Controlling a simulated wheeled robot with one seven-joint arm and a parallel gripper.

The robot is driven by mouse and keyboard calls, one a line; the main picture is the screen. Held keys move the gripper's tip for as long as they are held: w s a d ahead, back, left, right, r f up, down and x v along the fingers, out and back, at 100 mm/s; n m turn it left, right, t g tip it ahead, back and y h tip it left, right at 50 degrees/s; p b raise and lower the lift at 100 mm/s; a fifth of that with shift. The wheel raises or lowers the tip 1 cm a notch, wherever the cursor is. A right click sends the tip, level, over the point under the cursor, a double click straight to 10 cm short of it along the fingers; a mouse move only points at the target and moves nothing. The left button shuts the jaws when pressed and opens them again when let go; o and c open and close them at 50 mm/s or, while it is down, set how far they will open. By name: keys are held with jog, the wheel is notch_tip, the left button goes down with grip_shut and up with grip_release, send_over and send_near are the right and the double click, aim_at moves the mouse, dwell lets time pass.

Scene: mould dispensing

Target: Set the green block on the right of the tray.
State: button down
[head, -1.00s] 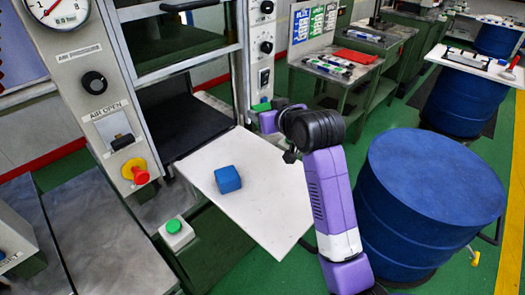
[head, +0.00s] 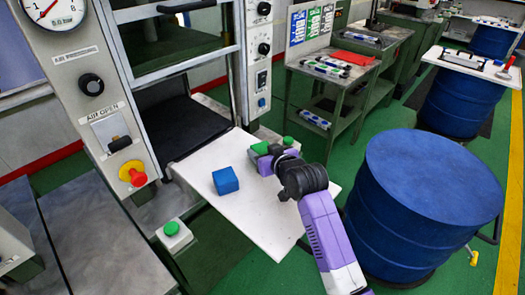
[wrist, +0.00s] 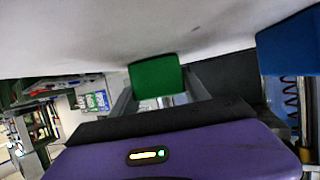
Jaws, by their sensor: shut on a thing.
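The white tray (head: 250,211) juts out from the machine. A blue block (head: 225,181) sits on it, left of my gripper (head: 264,154). My gripper is shut on the green block (head: 260,147), at the tray's far right part. In the wrist view the green block (wrist: 155,77) shows between the fingers, close to the pale tray surface (wrist: 130,30), and the blue block (wrist: 290,42) is at the right edge. The green block is partly hidden in the head view, and I cannot tell whether it touches the tray.
A large blue drum (head: 425,190) stands right of the tray. The machine panel (head: 88,85) with gauge and buttons is at the left. A green button box (head: 173,233) sits by the tray's left edge. The tray's front part is clear.

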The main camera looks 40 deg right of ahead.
dwell(0.3)
jog(key=c, duration=0.6)
grip_release()
jog(key=shift+f, duration=0.1)
jog(key=shift+o, duration=0.2)
jog(key=shift+s+r, duration=0.1)
jog(key=shift+r, duration=0.1)
jog(key=v, duration=1.1)
jog(key=shift+s+a+r, duration=0.1)
jog(key=shift+s, duration=0.2)
jog(key=shift+r, duration=0.1)
